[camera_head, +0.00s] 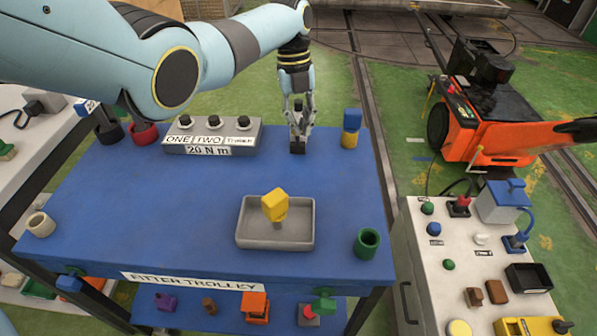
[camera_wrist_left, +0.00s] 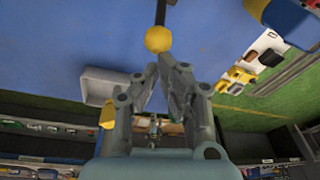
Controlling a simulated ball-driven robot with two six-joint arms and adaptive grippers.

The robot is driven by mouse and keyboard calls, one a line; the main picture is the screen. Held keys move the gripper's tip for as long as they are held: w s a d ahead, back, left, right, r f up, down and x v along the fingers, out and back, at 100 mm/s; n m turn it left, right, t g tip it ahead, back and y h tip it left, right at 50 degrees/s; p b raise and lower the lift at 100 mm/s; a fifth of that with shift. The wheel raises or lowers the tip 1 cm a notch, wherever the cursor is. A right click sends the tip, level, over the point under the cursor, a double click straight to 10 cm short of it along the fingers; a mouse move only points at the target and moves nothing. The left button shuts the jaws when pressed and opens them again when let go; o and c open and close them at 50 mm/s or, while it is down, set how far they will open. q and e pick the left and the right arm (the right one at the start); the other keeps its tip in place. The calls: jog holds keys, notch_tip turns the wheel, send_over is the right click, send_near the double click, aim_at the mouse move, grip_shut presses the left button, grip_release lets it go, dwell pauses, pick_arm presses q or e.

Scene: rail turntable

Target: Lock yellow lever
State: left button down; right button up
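A yellow ball knob (camera_wrist_left: 158,38) on a dark rod shows in the left wrist view, just beyond my left fingertips (camera_wrist_left: 158,66). In the head view my left gripper (camera_head: 299,134) points down over the back of the blue table, right of the grey control box. A small black block (camera_head: 298,147) shows at its tips. The ball knob is not seen there. The fingertips are close together with a narrow gap; I cannot tell whether they touch the knob. Another yellow knob-like piece (camera_head: 275,204) is in the grey tray (camera_head: 246,230). My right gripper is not in view.
The grey box (camera_head: 212,136) with black knobs stands left of my gripper. A blue and yellow piece (camera_head: 351,128) stands close on the right. A green cup (camera_head: 367,243) is at the table's front right. The table's left middle is clear.

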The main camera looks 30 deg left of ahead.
pick_arm(q)
jog(key=shift+w+a+f, duration=0.15)
jog(key=shift+w+a, duration=0.15)
jog(key=shift+a, duration=0.1)
jog(key=shift+s+d+r+p, duration=0.1)
jog(key=shift+r+p, duration=0.75)
jog(key=shift+r, duration=0.1)
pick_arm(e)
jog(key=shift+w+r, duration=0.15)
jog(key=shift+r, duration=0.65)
